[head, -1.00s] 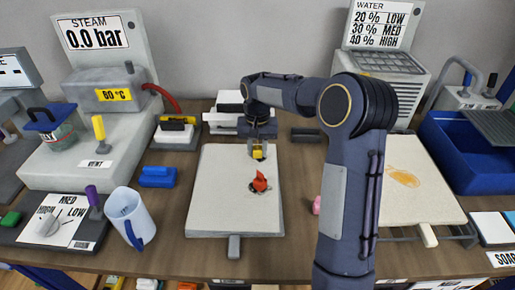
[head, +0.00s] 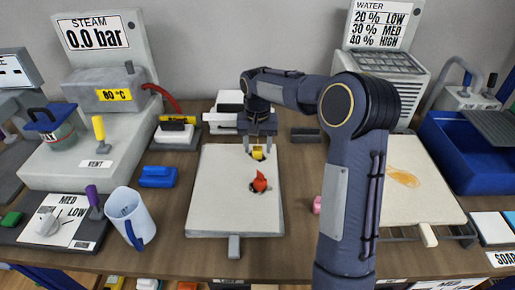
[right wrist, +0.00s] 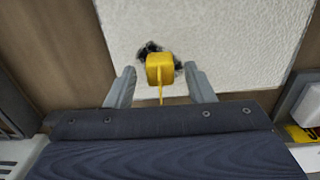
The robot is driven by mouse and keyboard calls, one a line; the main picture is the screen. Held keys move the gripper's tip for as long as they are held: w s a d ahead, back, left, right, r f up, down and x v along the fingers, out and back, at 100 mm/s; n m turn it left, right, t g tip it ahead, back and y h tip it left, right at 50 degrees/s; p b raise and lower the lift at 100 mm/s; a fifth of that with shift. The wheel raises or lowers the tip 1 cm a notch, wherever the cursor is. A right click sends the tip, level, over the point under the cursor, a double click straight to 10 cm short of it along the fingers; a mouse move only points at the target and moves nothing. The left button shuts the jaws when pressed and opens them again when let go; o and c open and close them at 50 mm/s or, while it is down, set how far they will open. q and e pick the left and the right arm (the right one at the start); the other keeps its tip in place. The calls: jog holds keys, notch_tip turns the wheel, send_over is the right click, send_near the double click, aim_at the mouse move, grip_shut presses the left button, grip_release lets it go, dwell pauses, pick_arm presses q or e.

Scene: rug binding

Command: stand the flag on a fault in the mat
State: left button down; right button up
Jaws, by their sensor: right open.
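The pale mat (head: 225,205) lies on the table, left of my right arm. A yellow flag (head: 257,153) stands near its far edge. In the right wrist view, the flag's yellow head (right wrist: 160,69) is over a dark, ragged fault (right wrist: 148,49), with a thin yellow stem below it. The flag partly hides the fault, and its foot is hard to make out. My right gripper (head: 259,146) is open, its fingers apart on either side of the flag; they also show in the right wrist view (right wrist: 162,86). My left gripper is out of view.
A red marker (head: 260,182) stands on another dark patch nearer the mat's front. A second pale mat (head: 410,195) with an orange stain (head: 402,177) lies right of my arm. A mug (head: 130,215) and blue block (head: 158,177) are left. A blue tub (head: 455,160) is far right.

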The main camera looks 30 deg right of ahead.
aim_at(257, 148)
notch_tip(257, 148, up, 10)
jog(key=s+a+r+n+t+y, duration=0.1)
jog(key=s+a+r+n+t, duration=0.15)
jog(key=s, duration=0.55)
jog(key=s+a+f+t+y, duration=0.1)
jog(key=s+a+f, duration=0.1)
jog(key=s, duration=0.5)
jog(key=s+a+f+n+t+y, duration=0.1)
jog(key=s+a+f, duration=0.1)
jog(key=s+a, duration=0.2)
jog(key=s+a+f+n+t, duration=0.1)
jog(key=s+a+f, duration=0.2)
jog(key=s, duration=0.7)
jog(key=shift+y+p, duration=0.4)
